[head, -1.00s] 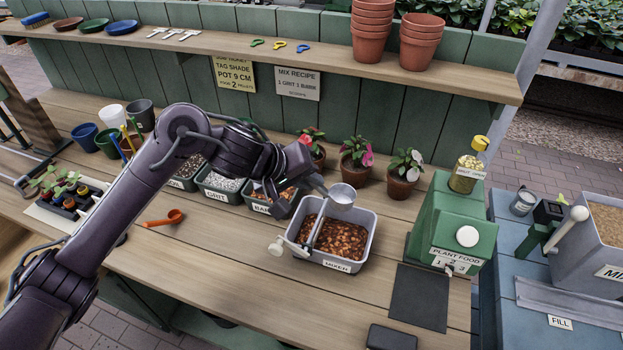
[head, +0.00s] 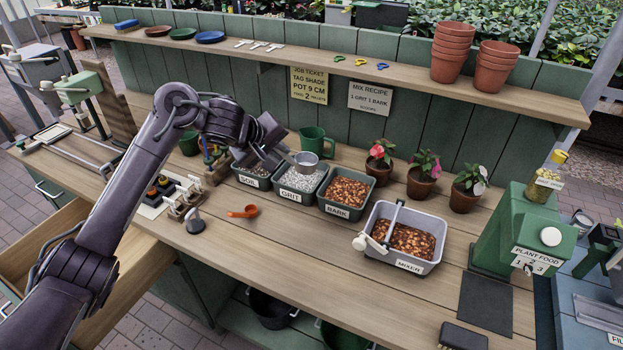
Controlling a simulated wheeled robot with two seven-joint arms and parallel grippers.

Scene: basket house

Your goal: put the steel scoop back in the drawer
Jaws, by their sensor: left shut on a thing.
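The steel scoop (head: 307,159) is a small grey metal cup with a short handle. My left gripper (head: 284,150) is shut on its handle and holds it above the bench, in front of the grit tub (head: 300,180) in the line of sight. The gripper's fingertips are partly hidden by its own dark body. A wooden drawer (head: 138,283) stands pulled out at the lower left, below the bench top. My left arm covers part of it, and the visible part of its inside looks empty. My right gripper is out of view.
Bark tub (head: 337,211) and mixer tub (head: 435,262) stand to the right, filled with bark. An orange scoop (head: 243,211) and a dark grey tool (head: 195,222) lie on the bench. A seedling tray (head: 153,209) is near the drawer. The bench's front middle is clear.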

